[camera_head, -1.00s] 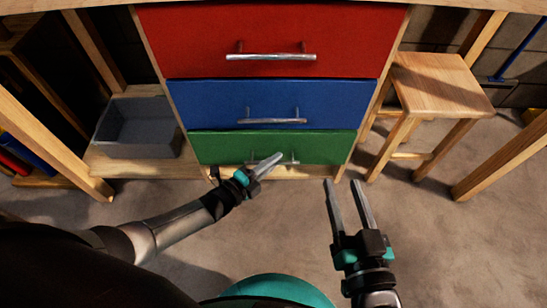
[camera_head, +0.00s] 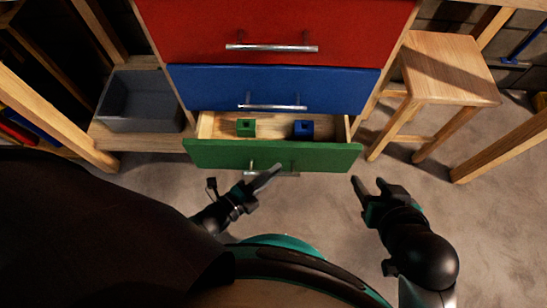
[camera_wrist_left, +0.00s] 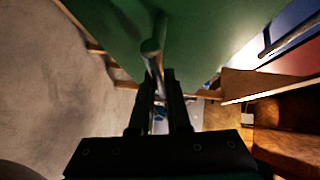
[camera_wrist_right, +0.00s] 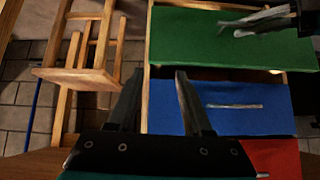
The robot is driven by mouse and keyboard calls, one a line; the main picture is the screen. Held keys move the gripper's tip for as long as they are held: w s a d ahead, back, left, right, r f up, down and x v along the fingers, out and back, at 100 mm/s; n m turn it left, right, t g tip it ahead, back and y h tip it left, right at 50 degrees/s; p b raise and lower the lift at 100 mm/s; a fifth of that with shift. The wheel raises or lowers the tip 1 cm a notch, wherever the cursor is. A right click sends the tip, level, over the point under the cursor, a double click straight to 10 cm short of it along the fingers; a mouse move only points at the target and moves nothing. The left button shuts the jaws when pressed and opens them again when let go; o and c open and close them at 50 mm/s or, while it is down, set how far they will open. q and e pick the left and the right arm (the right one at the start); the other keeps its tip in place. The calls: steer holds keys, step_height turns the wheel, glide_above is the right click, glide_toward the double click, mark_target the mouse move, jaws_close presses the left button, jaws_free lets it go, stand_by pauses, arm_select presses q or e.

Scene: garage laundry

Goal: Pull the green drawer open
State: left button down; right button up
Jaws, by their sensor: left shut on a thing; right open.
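The green drawer (camera_head: 215,154) is the lowest of three and stands partly open. Its front juts out below the blue drawer, and its wooden inside shows. A small green block (camera_head: 246,127) and a small blue block (camera_head: 304,128) lie in it. My left gripper (camera_head: 268,174) is shut on the metal handle (camera_head: 287,174) of the green drawer. The left wrist view shows the handle bar (camera_wrist_left: 152,52) running between the fingers. My right gripper (camera_head: 367,183) is open and empty, to the right of the green drawer and apart from it.
The blue drawer (camera_head: 210,88) and red drawer (camera_head: 190,25) above are shut. A grey bin (camera_head: 140,115) sits on a low wooden shelf at the left. A wooden stool (camera_head: 450,65) stands at the right. The floor in front is clear.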

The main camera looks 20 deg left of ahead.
arm_select(q)
steer(key=s+d, duration=0.3)
steer(key=s, duration=0.9)
steer(key=shift+s+d+p, duration=0.2)
steer(key=shift+d+p, duration=0.05)
steer(key=shift+p, duration=0.2)
arm_select(e)
steer(key=shift+s+d+r+g+h, duration=0.15)
steer(key=shift+s+d+g+h, duration=0.35)
steer(key=shift+s+d+g, duration=0.55)
steer(key=shift+w+d, duration=0.1)
steer(key=shift+w, duration=0.05)
arm_select(q)
steer(key=c, duration=0.9)
jaws_free()
steer(key=p+v, duration=0.1)
steer(key=v, duration=1.4)
steer(key=shift+s, duration=0.1)
arm_select(e)
steer(key=shift+s+d+r+m+g+h, duration=0.2)
steer(key=shift+s+d+g, duration=0.15)
steer(key=shift+s+d, duration=0.25)
steer(key=shift+s+d+r+m+g+h, duration=0.1)
steer(key=shift+s+d+r+g+h, duration=0.15)
steer(key=shift+s+d, duration=0.3)
steer(key=shift+a+f, duration=0.1)
